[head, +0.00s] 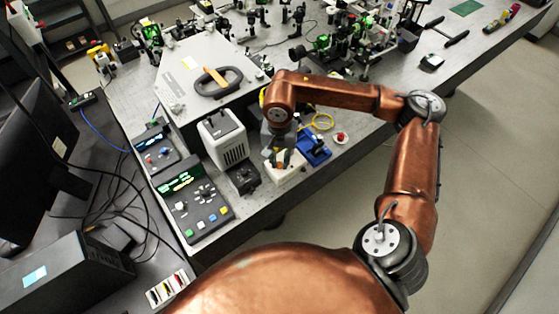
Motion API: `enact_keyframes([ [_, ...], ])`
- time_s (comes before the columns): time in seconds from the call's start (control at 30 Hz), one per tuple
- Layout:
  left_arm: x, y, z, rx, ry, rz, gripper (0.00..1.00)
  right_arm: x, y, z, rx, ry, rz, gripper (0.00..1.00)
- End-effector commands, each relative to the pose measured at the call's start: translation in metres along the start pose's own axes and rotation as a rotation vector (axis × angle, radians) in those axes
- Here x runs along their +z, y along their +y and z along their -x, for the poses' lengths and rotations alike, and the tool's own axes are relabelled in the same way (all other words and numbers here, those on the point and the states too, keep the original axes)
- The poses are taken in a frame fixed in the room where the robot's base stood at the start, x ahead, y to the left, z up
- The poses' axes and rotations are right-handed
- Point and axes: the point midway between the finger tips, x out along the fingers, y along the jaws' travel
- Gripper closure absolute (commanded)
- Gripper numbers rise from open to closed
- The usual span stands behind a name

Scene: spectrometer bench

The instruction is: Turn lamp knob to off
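A white vented housing (226,140), which looks like the lamp, stands near the front edge of the bench. A small black box with a knob-like top (243,177) sits just in front of it; I cannot tell for sure that this is the lamp knob, or read its setting. My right gripper (280,154) points down to the right of the housing, just above a small white block with a green part (286,168). Its fingers are small and partly hidden by my wrist, so I cannot tell whether they are open or touch anything. My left gripper is out of view.
Two control panels with lit displays, one nearer (190,205) and one farther (155,150), stand left of the housing. A blue tray (314,149) and a red-topped dish (341,137) lie right of my gripper. A large grey instrument (205,85) stands behind. Optics fill the back.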

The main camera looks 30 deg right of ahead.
Motion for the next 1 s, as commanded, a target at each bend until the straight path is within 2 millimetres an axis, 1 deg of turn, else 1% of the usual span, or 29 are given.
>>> enact_keyframes([
  [0.03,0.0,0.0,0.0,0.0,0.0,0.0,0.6,0.0,0.0,0.0,0.0,0.001,-0.001,0.79],
  [0.2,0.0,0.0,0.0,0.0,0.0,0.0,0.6,0.0,0.0,0.0,0.0,0.0,-0.001,0.68],
  [0.47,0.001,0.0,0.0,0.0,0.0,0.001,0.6,0.0,0.0,0.0,-0.001,0.0,-0.001,0.67],
  [0.57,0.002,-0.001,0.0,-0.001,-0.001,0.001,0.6,0.0,-0.001,0.005,-0.002,0.001,-0.001,0.67],
  [0.67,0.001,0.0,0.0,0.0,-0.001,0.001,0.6,-0.001,-0.001,0.017,-0.003,0.003,-0.001,0.67],
  [0.73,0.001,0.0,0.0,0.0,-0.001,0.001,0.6,-0.001,-0.001,0.03,-0.003,0.003,-0.002,0.67],
  [1.0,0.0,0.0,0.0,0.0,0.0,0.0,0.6,-0.001,-0.001,0.086,-0.004,0.002,-0.001,0.67],
])
